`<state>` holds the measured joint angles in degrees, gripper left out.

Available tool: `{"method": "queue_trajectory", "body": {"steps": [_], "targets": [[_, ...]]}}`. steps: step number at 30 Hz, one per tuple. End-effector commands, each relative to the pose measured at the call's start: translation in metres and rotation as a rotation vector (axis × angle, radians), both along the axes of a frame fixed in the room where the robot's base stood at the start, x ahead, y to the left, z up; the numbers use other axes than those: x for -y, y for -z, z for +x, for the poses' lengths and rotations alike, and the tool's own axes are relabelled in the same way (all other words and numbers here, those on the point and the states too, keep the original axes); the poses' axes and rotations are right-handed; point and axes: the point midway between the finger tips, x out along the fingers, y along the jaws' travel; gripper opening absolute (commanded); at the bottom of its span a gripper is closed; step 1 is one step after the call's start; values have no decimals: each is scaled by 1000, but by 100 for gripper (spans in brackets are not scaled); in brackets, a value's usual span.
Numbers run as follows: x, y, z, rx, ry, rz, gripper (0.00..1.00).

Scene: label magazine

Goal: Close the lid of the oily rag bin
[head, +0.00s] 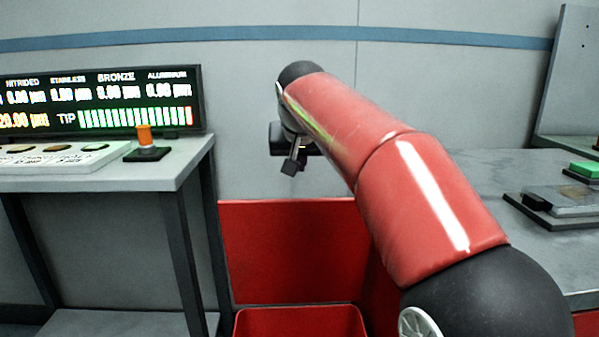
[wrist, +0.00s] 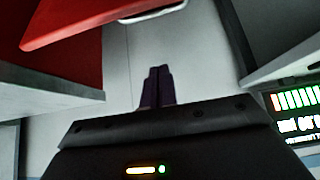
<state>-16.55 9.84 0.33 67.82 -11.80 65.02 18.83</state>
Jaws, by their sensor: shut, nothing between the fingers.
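The oily rag bin (head: 300,322) is red and shows at the bottom of the head view, cut off by the frame edge. A red panel (head: 285,250) stands upright behind it and looks like its raised lid. My gripper (head: 290,167) is shut and empty, above the panel's top edge and apart from it. In the wrist view my shut fingers (wrist: 157,86) point at the pale wall and floor area. A red slab (wrist: 70,20), seemingly the lid, shows at upper left with a pale bar handle (wrist: 152,12) by its edge.
A grey bench (head: 130,175) with a lit display (head: 100,102) and an orange knob (head: 145,137) stands at left. Another grey bench (head: 480,175) with a green button (head: 585,170) is at right. The wall is close behind.

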Motion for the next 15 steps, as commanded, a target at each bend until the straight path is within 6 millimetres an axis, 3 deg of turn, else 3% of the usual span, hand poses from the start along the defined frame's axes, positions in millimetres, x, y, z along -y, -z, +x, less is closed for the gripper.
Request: {"method": "queue_trajectory", "body": {"steps": [15], "targets": [[1,77,61,-2,1,-2,0]]}}
